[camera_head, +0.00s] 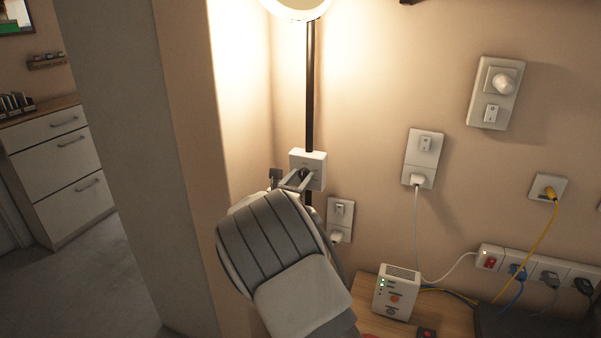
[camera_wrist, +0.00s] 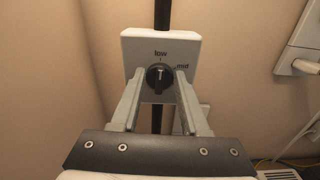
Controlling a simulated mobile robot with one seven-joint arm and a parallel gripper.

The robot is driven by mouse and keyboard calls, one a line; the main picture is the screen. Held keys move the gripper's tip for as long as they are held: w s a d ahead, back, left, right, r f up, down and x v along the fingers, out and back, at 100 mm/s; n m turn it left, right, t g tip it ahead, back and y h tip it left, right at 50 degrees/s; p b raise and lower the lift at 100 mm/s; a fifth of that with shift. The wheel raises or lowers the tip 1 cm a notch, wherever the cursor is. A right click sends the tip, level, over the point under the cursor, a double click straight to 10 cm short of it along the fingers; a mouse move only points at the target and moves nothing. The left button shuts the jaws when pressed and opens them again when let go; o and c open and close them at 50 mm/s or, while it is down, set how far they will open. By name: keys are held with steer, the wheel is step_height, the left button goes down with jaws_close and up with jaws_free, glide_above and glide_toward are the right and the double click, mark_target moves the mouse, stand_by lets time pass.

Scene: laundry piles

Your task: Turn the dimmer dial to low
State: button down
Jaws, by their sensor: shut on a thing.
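The dimmer is a white box (camera_head: 314,159) fixed on the black pole of a lit lamp. My gripper (camera_head: 301,178) reaches the front of the box. In the wrist view its two grey fingers (camera_wrist: 160,77) are shut on the dial from left and right.
A wall corner (camera_head: 190,150) stands close to the left of my arm. Right of the pole, wall switch plates (camera_head: 412,172) carry plugs and cords. A white device (camera_head: 395,293) and a power strip (camera_head: 530,266) are at the lower right.

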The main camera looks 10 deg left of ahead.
steer(key=shift+n, duration=0.3)
stand_by(0.4)
steer(key=shift+c, duration=2)
jaws_free()
steer(key=shift+s, duration=0.1)
steer(key=s+a+p, duration=0.2)
steer(key=s, duration=1.5)
steer(key=shift+a, duration=0.25)
